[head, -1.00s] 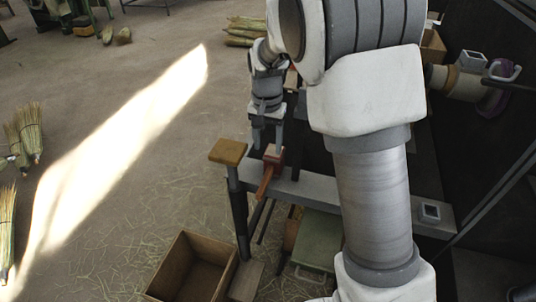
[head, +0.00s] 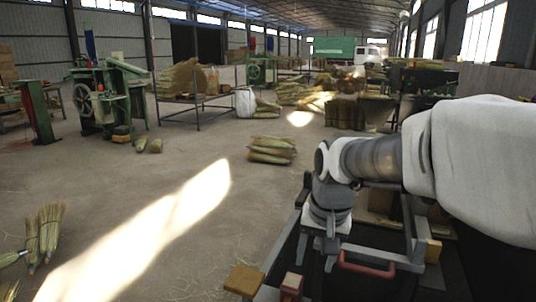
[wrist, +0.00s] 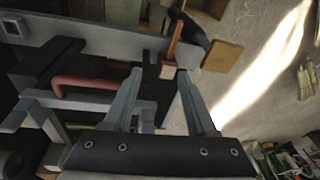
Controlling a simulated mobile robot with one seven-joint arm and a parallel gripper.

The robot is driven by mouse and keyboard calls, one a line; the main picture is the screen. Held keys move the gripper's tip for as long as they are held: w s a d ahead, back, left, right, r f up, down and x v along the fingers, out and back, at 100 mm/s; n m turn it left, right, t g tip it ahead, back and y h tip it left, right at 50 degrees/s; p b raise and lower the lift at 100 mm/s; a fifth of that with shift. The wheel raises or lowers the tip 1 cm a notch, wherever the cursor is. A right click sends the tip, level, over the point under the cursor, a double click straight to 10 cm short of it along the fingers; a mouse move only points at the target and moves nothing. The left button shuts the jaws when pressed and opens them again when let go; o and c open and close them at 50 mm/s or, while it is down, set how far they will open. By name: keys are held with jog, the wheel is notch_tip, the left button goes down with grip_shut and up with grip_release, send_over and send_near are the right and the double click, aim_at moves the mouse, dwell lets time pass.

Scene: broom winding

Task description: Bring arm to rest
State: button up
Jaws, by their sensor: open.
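My gripper (head: 319,254) hangs from my arm at the lower right of the head view, above the dark machine frame. Its two fingers are apart. In the wrist view my gripper (wrist: 160,74) shows open, with nothing held between the fingers. A red block (wrist: 168,69) with a wooden handle lies past the fingertips on the grey beam (wrist: 90,32). The red block (head: 291,284) also shows at the bottom edge of the head view, apart from my gripper.
A red bar handle (head: 366,268) is close to the right of my gripper. A wooden pad (head: 243,280) stands beside the red block. Broom bundles (head: 271,150) lie on the floor behind, and a green machine (head: 108,98) stands far left.

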jog(key=s+d+r+n+t, duration=0.1)
jog(key=s+d+r+t, duration=0.1)
jog(key=s, duration=0.6)
jog(key=s+d+r+n+t, duration=0.1)
jog(key=s+d+n, duration=0.15)
jog(key=s, duration=0.65)
notch_tip(320, 180, up, 14)
jog(key=p, duration=1.4)
jog(key=shift+w+m+h, duration=0.25)
jog(key=shift+m+h, duration=0.05)
jog(key=shift+m, duration=0.05)
